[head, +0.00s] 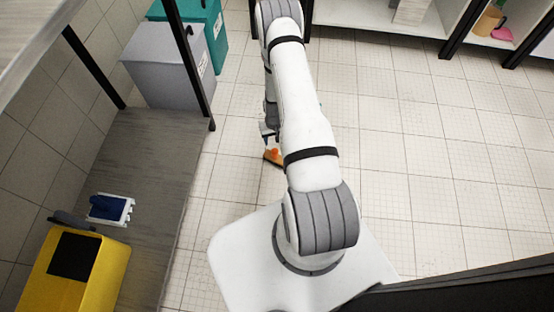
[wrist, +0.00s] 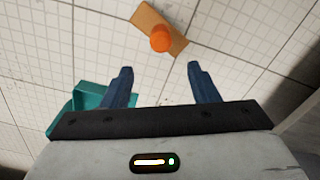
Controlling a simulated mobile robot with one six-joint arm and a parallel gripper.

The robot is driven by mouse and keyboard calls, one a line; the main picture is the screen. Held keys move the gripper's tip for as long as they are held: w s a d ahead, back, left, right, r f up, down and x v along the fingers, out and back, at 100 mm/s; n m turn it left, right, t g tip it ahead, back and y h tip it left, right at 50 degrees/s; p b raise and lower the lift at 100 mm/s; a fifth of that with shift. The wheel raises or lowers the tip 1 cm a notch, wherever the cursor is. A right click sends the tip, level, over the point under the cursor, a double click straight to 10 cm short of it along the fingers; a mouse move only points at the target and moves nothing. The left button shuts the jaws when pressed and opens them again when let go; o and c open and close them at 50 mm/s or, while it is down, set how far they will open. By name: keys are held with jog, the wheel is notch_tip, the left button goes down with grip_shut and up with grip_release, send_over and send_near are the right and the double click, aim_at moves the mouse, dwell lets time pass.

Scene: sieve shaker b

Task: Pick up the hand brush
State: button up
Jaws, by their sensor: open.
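A tan, flat block with an upright orange knob (wrist: 160,39) lies on the tiled floor in the wrist view; it looks like the hand brush, but no bristles show. It also shows in the head view (head: 274,157), partly hidden by my arm. My gripper (wrist: 160,68) is open and empty, its two blue fingers apart. The block is beyond the fingertips in the wrist view, roughly centred between them, and not touching them. In the head view my gripper (head: 267,138) is beside my arm, above the floor near the block.
A teal open container (wrist: 91,97) is partly behind the left finger in the wrist view. Grey (head: 172,62) and teal (head: 206,30) bins stand upper left. A yellow machine (head: 88,268) and a blue-and-white item (head: 107,209) are lower left. Floor on the right is clear.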

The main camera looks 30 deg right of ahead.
aim_at(275, 150)
jog(key=f, duration=0.2)
jog(key=f+b, duration=0.1)
jog(key=f, duration=0.1)
jog(key=shift+s, duration=0.3)
jog(key=f+b, duration=0.1)
jog(key=f, duration=0.1)
jog(key=f+b, duration=0.1)
jog(key=f, duration=0.1)
jog(key=f+b, duration=0.1)
jog(key=shift+s+a+f, duration=0.25)
jog(key=shift+s+f, duration=0.05)
jog(key=shift+f, duration=0.1)
jog(key=shift+r, duration=0.1)
jog(key=c, duration=1.1)
jog(key=shift+o, duration=0.2)
